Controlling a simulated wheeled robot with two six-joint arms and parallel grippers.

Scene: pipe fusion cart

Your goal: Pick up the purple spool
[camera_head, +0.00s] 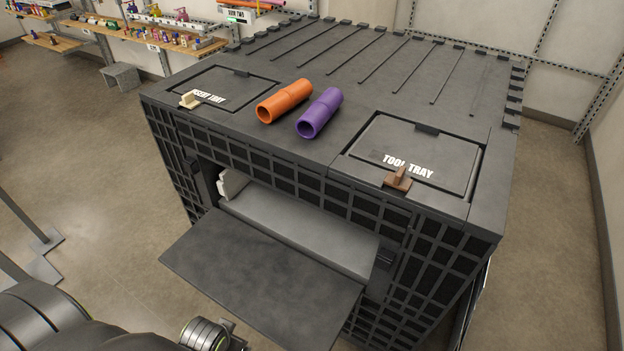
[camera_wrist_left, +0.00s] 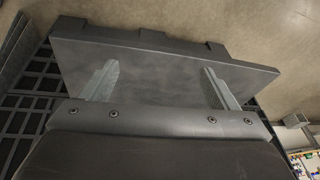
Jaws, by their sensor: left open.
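The purple spool (camera_head: 320,112) is a hollow tube lying on the top of the black cart, right of a similar orange spool (camera_head: 285,101). My left gripper (camera_wrist_left: 160,84) is open and empty in the left wrist view, with its two fingers apart over a flat dark panel. In the head view, part of my left arm shows at the bottom left, low and well away from the spools; its fingertips are not clear there. The purple spool is not in the left wrist view. My right gripper is in neither view.
The black cart (camera_head: 400,95) has a lidded insert tray (camera_head: 225,84) at left and a lidded tool tray (camera_head: 425,145) at right, each with a raised handle. A flat panel (camera_head: 262,280) juts out from the cart's front. Shelves with small items stand at the back left.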

